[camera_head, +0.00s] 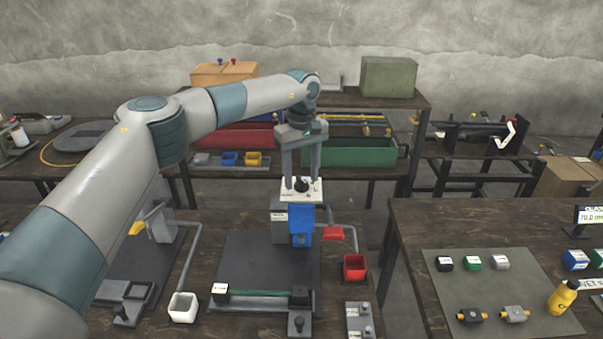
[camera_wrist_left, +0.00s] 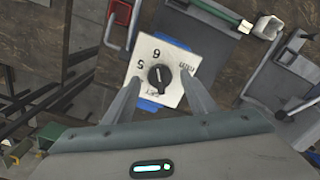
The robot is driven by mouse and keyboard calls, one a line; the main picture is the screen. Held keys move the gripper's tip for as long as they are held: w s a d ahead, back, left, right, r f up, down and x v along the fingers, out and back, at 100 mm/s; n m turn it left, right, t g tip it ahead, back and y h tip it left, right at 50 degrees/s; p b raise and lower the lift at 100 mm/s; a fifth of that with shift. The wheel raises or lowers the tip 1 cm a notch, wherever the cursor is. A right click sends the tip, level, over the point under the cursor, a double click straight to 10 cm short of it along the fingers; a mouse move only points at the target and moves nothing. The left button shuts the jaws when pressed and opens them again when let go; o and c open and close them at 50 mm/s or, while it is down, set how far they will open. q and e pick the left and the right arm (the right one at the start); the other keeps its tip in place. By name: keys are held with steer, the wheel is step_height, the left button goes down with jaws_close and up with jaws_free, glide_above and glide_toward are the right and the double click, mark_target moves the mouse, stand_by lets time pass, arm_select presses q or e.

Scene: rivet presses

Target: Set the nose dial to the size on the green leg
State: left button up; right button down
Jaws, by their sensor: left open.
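The nose dial is a black knob (camera_head: 302,185) on a white plate (camera_head: 312,195) on top of the blue press head (camera_head: 299,224). In the left wrist view the knob (camera_wrist_left: 159,77) has a light pointer line, and the plate (camera_wrist_left: 146,48) shows a 5, a 6 and small lettering. My left gripper (camera_head: 302,182) points down with its open fingers on either side of the knob; contact cannot be told. The green leg (camera_head: 257,293) lies along the press's dark base, with a white label (camera_head: 220,288) at its left end, too small to read. My right gripper is out of view.
A red lever (camera_head: 334,233) sticks out right of the press head. A red cup (camera_head: 354,267) and a white cup (camera_head: 183,307) stand beside the base. A second table holds a grey mat (camera_head: 435,283) with small blocks and a yellow bottle (camera_head: 562,297).

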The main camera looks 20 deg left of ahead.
arm_select(q)
steer(key=c, duration=1.1)
